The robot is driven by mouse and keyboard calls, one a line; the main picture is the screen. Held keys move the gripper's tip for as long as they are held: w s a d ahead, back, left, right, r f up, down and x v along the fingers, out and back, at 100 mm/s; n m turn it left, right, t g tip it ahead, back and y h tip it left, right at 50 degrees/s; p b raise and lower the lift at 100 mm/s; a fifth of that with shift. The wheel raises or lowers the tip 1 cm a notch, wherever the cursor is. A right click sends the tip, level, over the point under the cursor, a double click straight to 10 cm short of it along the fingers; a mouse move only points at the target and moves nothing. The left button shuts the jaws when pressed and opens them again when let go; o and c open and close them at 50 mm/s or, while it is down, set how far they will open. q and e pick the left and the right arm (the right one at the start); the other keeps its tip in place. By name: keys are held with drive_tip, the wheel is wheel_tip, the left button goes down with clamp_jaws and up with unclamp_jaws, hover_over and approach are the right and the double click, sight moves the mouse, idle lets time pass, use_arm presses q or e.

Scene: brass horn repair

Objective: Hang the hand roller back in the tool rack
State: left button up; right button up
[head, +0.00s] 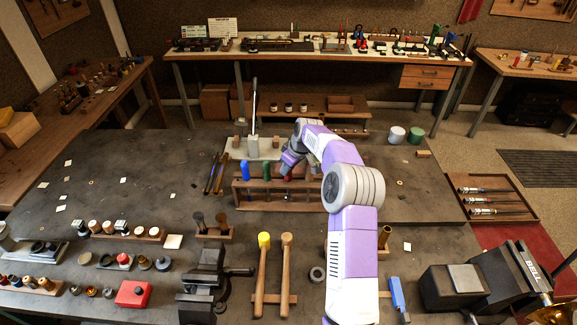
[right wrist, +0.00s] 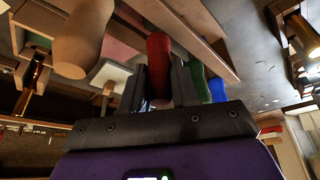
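The wooden tool rack (head: 258,199) stands on the dark bench, with a blue handle (head: 245,171) and a green handle (head: 267,171) upright in it. My right gripper (head: 288,168) is at the rack's upper edge, right of the green handle. In the right wrist view its two fingers lie close against both sides of a red handle (right wrist: 159,52), so it looks shut on it. The red-handled tool's lower end is hidden, so I cannot tell if it is the hand roller. The green (right wrist: 197,78) and blue (right wrist: 217,89) handles stand beside it. My left gripper is out of view.
A tan wooden handle (right wrist: 84,38) is close on the gripper's other side. A pale block (head: 253,148) with an upright rod stands behind the rack. Two mallets (head: 262,275) and a vise (head: 205,283) are in front. The bench's left middle is mostly clear.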

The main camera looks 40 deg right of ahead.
drive_tip(key=o, duration=0.5)
drive_tip(key=shift+r, duration=0.1)
drive_tip(key=v, duration=0.7)
drive_tip(key=shift+s+r, duration=0.15)
drive_tip(key=shift+r, duration=0.1)
